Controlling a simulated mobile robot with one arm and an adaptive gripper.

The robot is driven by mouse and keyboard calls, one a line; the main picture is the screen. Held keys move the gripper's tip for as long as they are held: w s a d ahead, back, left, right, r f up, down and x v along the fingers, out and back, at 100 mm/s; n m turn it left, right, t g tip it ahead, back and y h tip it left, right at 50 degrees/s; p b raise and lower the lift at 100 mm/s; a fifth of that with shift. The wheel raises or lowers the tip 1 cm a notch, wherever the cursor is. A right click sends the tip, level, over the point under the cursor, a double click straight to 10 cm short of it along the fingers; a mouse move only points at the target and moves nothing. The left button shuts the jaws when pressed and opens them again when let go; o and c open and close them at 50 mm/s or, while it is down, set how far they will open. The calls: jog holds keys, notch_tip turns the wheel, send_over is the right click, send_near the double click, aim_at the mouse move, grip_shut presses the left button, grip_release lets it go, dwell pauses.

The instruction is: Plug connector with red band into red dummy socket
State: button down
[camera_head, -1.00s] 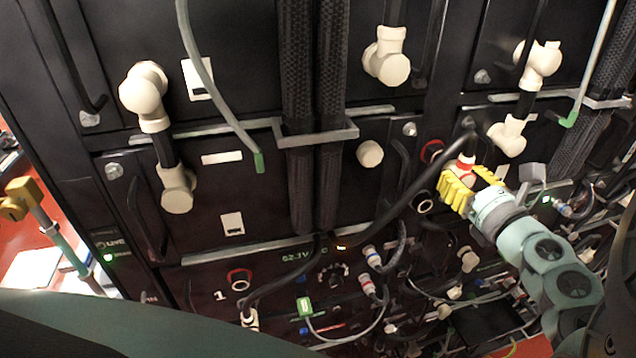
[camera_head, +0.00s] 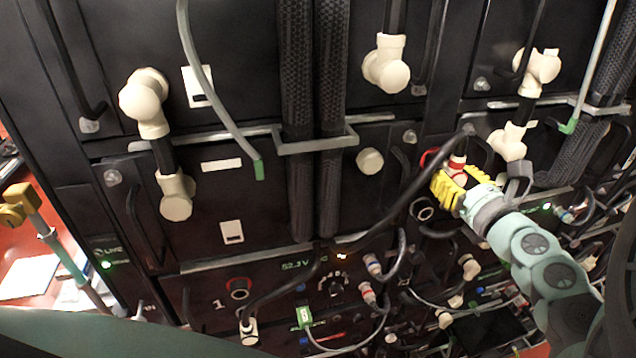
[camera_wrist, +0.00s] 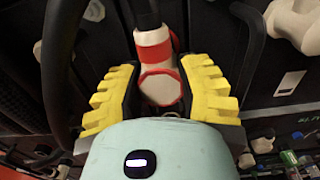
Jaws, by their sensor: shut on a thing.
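My gripper (camera_head: 453,187), with yellow ribbed fingers, is shut on the white connector (camera_head: 456,166) with a red band. In the wrist view the connector (camera_wrist: 150,45) stands between the two fingers, and its red-rimmed round end faces the camera. A red ring socket (camera_head: 428,158) is just left of the connector on the upper panel, partly covered by the cable. I cannot tell whether they touch. Another red-ringed socket (camera_head: 238,289) is on the lower panel beside the number 1.
A black round socket (camera_head: 423,209) lies below the gripper. Black handles, white elbow connectors (camera_head: 176,195) and a white round cap (camera_head: 370,160) stick out of the racks. A grey bracket (camera_head: 320,140) holds thick black conduits. Loose cables hang below.

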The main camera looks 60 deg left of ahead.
jog(key=shift+a, duration=0.45)
jog(key=c, duration=0.6)
grip_release()
jog(key=shift+o, duration=0.2)
jog(key=shift+w, duration=0.1)
jog(key=shift+d, duration=0.15)
jog(key=shift+d, duration=0.55)
jog(key=v, duration=1.1)
jog(key=shift+s+a, duration=0.15)
jog(key=shift+s, duration=0.05)
